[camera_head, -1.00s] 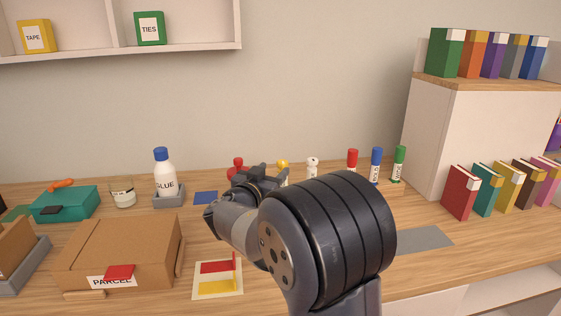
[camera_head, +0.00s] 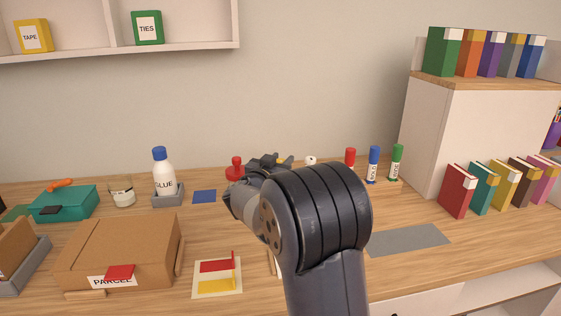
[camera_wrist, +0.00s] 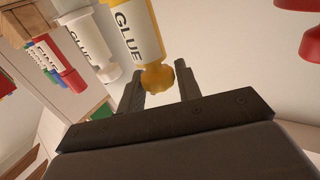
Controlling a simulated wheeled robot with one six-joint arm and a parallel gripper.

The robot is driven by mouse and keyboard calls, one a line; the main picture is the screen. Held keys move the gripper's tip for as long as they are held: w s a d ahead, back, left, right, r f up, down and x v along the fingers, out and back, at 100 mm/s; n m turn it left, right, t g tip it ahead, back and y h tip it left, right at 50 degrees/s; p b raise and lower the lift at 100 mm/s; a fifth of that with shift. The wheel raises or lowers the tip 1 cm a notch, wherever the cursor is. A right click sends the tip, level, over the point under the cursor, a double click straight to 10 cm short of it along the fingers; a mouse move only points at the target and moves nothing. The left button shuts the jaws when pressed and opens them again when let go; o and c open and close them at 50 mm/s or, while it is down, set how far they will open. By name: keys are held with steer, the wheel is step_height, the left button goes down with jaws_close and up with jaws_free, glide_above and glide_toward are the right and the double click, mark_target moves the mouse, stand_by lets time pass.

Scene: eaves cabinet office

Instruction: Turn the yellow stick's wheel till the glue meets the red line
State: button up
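The yellow stick (camera_wrist: 140,32) shows large in the wrist view, with a white GLUE label and a rounded yellow wheel (camera_wrist: 157,78) at its near end. Its other end is cut off by the frame, so I see neither the glue nor the red line. My gripper (camera_wrist: 160,84) is open, with one finger on each side of the wheel; I cannot tell whether either touches it. In the head view my gripper (camera_head: 268,163) is at the back of the desk, and the yellow stick (camera_head: 284,159) is mostly hidden behind it.
A white glue stick (camera_wrist: 92,45) stands close beside the yellow one, and a red object (camera_wrist: 312,42) is on the other side. Red, blue and green markers (camera_head: 373,165) stand to the right. A glue bottle (camera_head: 163,174) and a parcel box (camera_head: 120,250) are left.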

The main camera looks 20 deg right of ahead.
steer(key=c, duration=0.5)
